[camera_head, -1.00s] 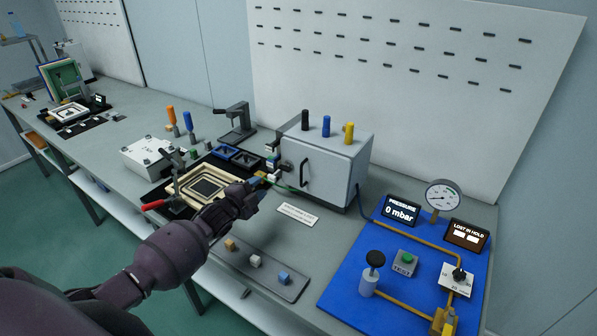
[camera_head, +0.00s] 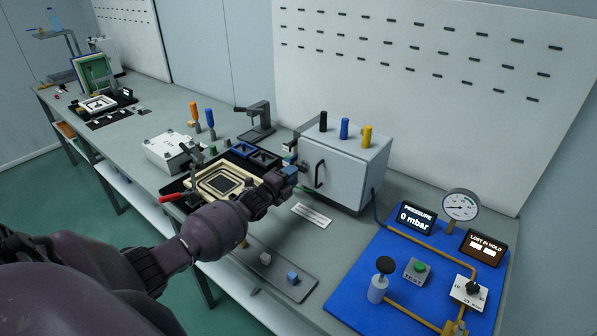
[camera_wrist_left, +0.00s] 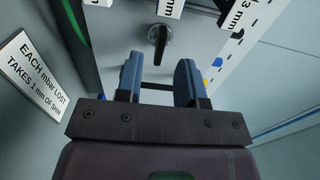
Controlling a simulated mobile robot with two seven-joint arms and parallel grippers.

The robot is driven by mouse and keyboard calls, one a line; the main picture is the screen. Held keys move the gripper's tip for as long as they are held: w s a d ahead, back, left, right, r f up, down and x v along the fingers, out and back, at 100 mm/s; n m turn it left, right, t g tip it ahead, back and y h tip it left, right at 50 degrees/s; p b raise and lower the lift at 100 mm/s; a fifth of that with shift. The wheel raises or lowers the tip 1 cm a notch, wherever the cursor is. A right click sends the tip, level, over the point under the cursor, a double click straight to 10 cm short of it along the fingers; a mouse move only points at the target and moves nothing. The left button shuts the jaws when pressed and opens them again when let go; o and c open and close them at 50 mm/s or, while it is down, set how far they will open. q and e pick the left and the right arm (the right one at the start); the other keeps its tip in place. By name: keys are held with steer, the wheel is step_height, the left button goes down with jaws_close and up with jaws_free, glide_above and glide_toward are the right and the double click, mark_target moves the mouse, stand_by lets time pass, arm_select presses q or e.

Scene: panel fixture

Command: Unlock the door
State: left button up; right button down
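The grey cabinet (camera_head: 345,165) stands on the bench with its door facing front; a black bar handle (camera_head: 319,174) is on the door, which looks closed. My left gripper (camera_head: 290,174) is just left of the cabinet door. In the left wrist view its two blue fingertips (camera_wrist_left: 158,82) are apart with nothing held between them. Beyond them, a black turn knob (camera_wrist_left: 159,38) with a lever sits on a pale surface under a label ending in "mm". I cannot tell whether this knob is the door's lock. My right gripper is not in view.
A blue pressure board (camera_head: 352,285) with gauge is at right. A shim sign (camera_head: 312,215) lies before the cabinet; it also shows in the wrist view (camera_wrist_left: 32,75). A tray (camera_head: 303,289) holds small blocks.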

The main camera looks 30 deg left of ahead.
mark_target(302, 167)
arm_select(q)
steer(key=shift+w+d, duration=0.15)
steer(key=shift+w, duration=1.8)
jaws_close()
